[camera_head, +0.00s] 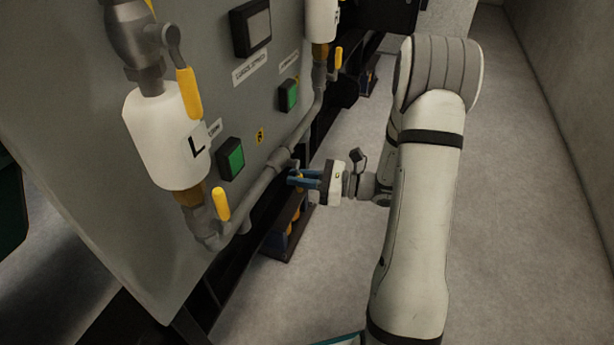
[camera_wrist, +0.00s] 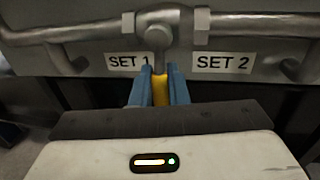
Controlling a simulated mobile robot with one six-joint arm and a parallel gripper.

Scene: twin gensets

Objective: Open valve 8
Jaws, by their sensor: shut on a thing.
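My gripper (camera_head: 291,177) is at the lower pipe of the grey panel, at its right part in the head view. In the wrist view its two blue fingers (camera_wrist: 160,88) are closed on the sides of a yellow valve handle (camera_wrist: 160,93). The handle hangs from a grey valve body (camera_wrist: 158,30) on the pipe, between the labels SET 1 (camera_wrist: 129,62) and SET 2 (camera_wrist: 222,64). In the head view the fingers hide most of this handle. A small yellow tag (camera_head: 260,136) is on the panel above the pipe; its mark is too small to read surely.
Other yellow handles are close by: a lower left one (camera_head: 221,204), an upper left one (camera_head: 189,93) and one at the upper right (camera_head: 338,58). White cylinders (camera_head: 165,140) and green buttons (camera_head: 236,157) stand out from the panel. The floor (camera_head: 530,250) at right is clear.

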